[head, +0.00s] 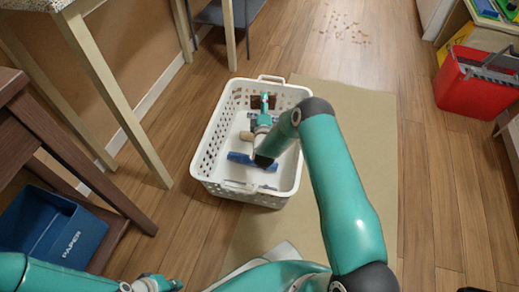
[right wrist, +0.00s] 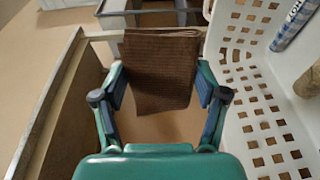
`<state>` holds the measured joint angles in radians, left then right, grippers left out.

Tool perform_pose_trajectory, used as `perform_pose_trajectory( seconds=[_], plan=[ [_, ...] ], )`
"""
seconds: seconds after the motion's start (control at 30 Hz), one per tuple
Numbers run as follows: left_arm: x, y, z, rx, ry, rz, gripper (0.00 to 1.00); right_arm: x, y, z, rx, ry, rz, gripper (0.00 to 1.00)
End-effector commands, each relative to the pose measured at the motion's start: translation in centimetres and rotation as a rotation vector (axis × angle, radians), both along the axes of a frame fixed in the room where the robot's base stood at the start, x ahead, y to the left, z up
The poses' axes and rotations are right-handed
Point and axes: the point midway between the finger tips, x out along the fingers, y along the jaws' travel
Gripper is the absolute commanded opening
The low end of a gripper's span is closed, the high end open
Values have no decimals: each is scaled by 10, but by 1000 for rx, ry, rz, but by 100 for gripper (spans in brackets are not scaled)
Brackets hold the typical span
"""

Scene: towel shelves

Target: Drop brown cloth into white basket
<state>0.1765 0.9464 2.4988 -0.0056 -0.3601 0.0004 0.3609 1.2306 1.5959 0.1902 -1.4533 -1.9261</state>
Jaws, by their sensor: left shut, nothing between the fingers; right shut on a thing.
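The white basket (head: 207,150) stands on the floor in the middle of the head view, its open top up. My right arm reaches over it. My right gripper (head: 264,99) is shut on the brown cloth (head: 257,102), which shows against the basket's far end. In the right wrist view the folded, ribbed brown cloth (right wrist: 158,75) hangs between both fingers, left of the basket's perforated wall (right wrist: 255,110). I cannot tell its exact height above the basket. My left gripper (head: 165,284) is shut and empty at the lower left of the head view, away from the basket.
A blue roll (head: 246,160) and a tan cylinder (head: 250,137) lie in the basket. A light-topped table's leg (head: 120,100) stands left of it. A blue paper box (head: 55,232) is at the lower left. A red basket (head: 470,88) stands far right. Floor right of the mat is clear.

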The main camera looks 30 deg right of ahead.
Motion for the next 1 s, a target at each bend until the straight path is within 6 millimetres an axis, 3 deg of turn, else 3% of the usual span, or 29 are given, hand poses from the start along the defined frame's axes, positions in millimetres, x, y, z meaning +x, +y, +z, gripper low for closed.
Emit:
perform_pose_trajectory(
  seconds=[0.33,0.73,0.77,0.8,0.9,1.0],
  plan=[
    [0,0,-29,0,0,0,0,0,0,-41,0,0,0,49],
    [0,0,-31,0,0,0,0,-1,-1,-46,0,0,-1,49],
    [0,0,-31,0,0,0,0,-1,-1,-46,0,0,-1,75],
    [0,0,-31,0,0,0,0,-1,-1,-46,0,0,-1,82],
    [0,0,-31,0,0,0,0,-1,-1,-46,0,0,-1,99],
    [0,0,-31,0,0,0,0,-1,-1,-46,0,0,-1,100]
  ],
)
